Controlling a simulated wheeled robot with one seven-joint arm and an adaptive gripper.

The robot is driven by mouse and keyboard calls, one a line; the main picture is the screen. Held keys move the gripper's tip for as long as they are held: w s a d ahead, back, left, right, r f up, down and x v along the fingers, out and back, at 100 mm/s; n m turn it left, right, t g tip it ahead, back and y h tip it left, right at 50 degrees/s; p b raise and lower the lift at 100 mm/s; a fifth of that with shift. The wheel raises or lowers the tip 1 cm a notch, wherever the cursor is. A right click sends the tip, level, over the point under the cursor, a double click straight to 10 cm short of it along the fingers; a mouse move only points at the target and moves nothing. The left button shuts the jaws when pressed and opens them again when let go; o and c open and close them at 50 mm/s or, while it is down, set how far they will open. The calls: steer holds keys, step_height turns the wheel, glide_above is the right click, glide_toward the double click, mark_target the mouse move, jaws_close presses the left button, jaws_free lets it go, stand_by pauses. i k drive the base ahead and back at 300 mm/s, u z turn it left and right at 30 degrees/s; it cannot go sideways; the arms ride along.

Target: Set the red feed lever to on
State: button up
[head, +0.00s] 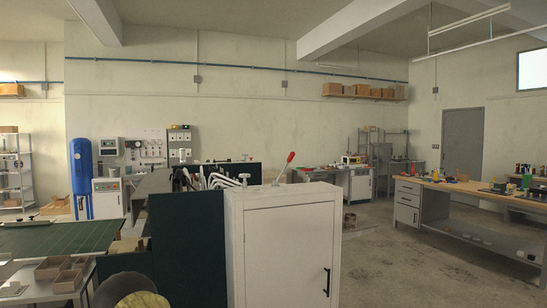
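The red feed lever (291,157) has a red grip on a thin silver rod. It stands at the top of a white cabinet (284,240) in the middle of the head view, tilted with its grip up and to the right. My gripper is not in view.
A dark green panel (188,248) stands left of the cabinet, with several pale bent tubes (222,180) behind. A green-topped table (70,238) and small boxes (60,270) are at left. A workbench (470,190) stands at right. Open floor (390,265) lies between cabinet and bench.

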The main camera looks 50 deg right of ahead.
mark_target(292, 154)
steer(key=z, duration=0.8)
steer(key=i, duration=0.9)
steer(key=z, duration=0.4)
